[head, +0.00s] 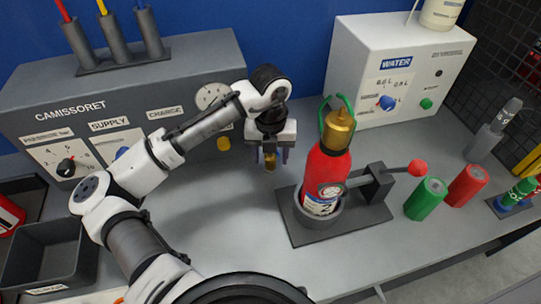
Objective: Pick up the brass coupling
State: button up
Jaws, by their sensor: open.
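A red extinguisher (327,172) with a brass-coloured head (339,128) and a green handle loop stands to the right of my gripper, in a dark round holder (325,222).
A grey control box (190,72) stands behind my arm, and a white water box (395,75) at the back right. A green cylinder (425,199) and a red cylinder (467,186) stand right of the holder. Grey bins (45,255) are at left. The bench below my gripper is clear.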

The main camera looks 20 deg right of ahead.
jog(key=shift+f, duration=0.15)
jog(key=c, duration=1.2)
jog(key=shift+o, duration=0.2)
